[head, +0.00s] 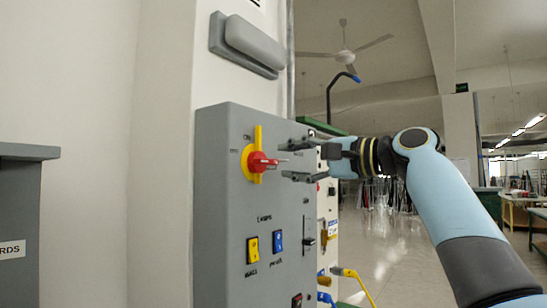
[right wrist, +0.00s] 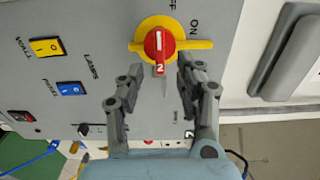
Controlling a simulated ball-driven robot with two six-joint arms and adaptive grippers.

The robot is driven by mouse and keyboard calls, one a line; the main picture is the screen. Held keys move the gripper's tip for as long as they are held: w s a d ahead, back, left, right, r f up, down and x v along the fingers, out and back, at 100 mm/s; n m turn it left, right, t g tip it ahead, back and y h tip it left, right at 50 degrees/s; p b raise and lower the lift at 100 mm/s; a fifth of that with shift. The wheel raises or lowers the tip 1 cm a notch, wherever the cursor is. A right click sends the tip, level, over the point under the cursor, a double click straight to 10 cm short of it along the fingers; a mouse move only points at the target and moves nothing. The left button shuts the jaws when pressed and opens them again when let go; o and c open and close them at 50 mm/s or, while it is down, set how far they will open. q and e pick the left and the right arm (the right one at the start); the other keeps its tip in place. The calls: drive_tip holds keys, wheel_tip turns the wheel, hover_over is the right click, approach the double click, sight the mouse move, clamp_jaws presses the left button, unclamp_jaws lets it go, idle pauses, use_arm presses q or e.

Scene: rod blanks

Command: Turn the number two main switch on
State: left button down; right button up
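The main switch is a red rotary knob (head: 262,162) on a yellow plate (head: 257,137), mounted high on a grey panel (head: 222,215). In the right wrist view the red knob (right wrist: 159,44) bears a "2". Its handle lies across the yellow bar, not along it. My left gripper is out of view.
Below the switch are a yellow lamp switch (head: 252,250) and a blue one (head: 278,241), and a slider (head: 308,242). A grey handle-like box (head: 248,45) is on the wall above. Cables hang right of the panel. Open floor lies beyond.

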sight(270, 162)
drive_tip(key=p+x, duration=0.1)
drive_tip(key=x, duration=0.4)
drive_tip(key=shift+w+a, duration=0.1)
drive_tip(key=shift+c, duration=0.2)
clamp_jaws()
